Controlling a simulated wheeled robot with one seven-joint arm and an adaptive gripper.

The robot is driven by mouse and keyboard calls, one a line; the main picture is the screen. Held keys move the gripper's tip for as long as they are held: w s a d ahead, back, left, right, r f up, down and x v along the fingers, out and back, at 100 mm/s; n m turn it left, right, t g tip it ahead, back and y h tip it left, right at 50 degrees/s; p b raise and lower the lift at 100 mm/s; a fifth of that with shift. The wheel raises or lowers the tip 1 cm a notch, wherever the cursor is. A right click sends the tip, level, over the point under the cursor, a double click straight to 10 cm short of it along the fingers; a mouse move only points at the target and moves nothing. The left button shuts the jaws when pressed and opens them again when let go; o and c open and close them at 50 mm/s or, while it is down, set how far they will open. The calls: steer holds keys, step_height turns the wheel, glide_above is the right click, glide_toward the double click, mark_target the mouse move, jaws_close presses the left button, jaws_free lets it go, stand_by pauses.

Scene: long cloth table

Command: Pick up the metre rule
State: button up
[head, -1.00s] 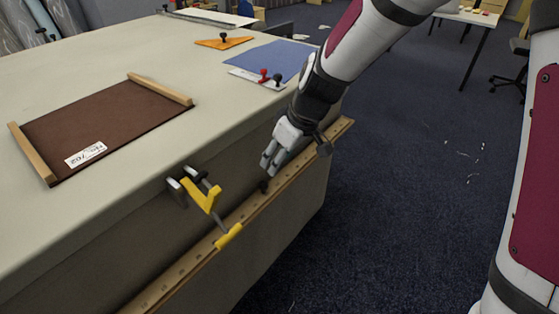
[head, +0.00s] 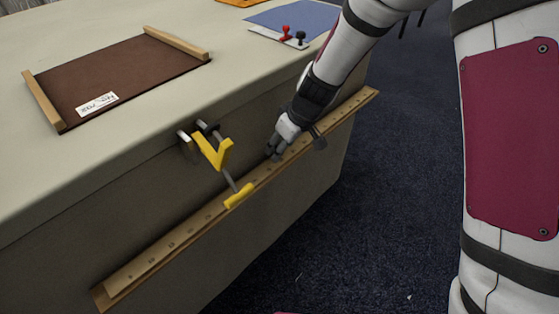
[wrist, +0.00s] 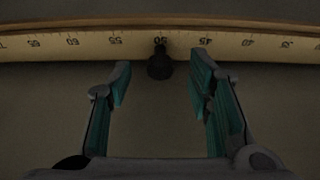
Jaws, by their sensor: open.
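The metre rule (head: 160,250) is a long pale wooden strip with printed marks, lying along the side of the cloth table on a thin brown ledge. In the wrist view the rule (wrist: 90,42) crosses the top, with marks around 45 to 55 showing. A small black knob (wrist: 160,64) stands out at about the 50 mark. My gripper (head: 275,152) is at the rule's middle, to the right of a yellow clamp. In the wrist view my gripper (wrist: 159,75) is open and empty, its two fingers either side of the knob and just short of the rule.
The yellow clamp (head: 213,152) hangs from the table edge and reaches down to the rule. On the table (head: 100,160) lie a brown board (head: 125,75) with wooden end strips and a blue sheet (head: 290,18) with red and black knobs. Carpet at right is clear.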

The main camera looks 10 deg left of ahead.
steer(key=shift+b+x, duration=0.3)
steer(key=shift+x, duration=1.2)
steer(key=shift+c, duration=0.6)
jaws_close()
steer(key=shift+r, duration=0.2)
